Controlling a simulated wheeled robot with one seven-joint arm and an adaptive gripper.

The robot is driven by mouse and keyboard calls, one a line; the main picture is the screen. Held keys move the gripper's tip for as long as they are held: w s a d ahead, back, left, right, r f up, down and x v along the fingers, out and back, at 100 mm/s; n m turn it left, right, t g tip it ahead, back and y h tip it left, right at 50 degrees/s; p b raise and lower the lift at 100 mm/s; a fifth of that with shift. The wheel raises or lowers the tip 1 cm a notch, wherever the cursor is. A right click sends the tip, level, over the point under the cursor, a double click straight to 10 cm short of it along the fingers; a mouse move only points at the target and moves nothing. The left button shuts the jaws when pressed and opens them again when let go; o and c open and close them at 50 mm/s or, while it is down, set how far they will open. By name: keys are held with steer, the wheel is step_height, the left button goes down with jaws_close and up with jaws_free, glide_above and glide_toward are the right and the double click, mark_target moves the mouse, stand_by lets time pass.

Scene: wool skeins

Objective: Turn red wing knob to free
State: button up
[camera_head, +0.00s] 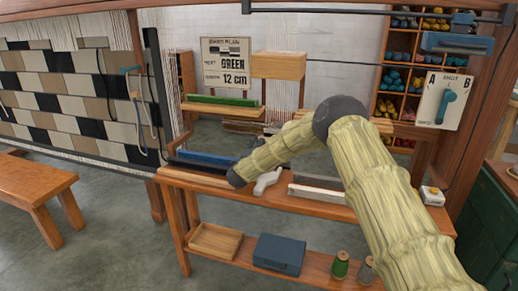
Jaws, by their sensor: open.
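I cannot make out a red wing knob in this view; it may be hidden behind my arm or too small to tell. My arm, in a pale yellow ribbed sleeve, rises from the lower right to a dark elbow and reaches down left over the wooden bench (336,209). No gripper fingers can be made out at its far end. A small light grey piece (268,181) shows on the bench just right of the arm's end; I cannot tell what it is.
A blue bar (207,159) and a pale bar (318,193) lie on the bench. The shelf below holds a wooden tray (215,241), a blue box (279,254) and spools. A white panel (446,100) with a teal handle hangs right. A bench (30,184) stands left; floor between is clear.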

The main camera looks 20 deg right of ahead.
steer(key=v, duration=1)
steer(key=shift+a, duration=0.1)
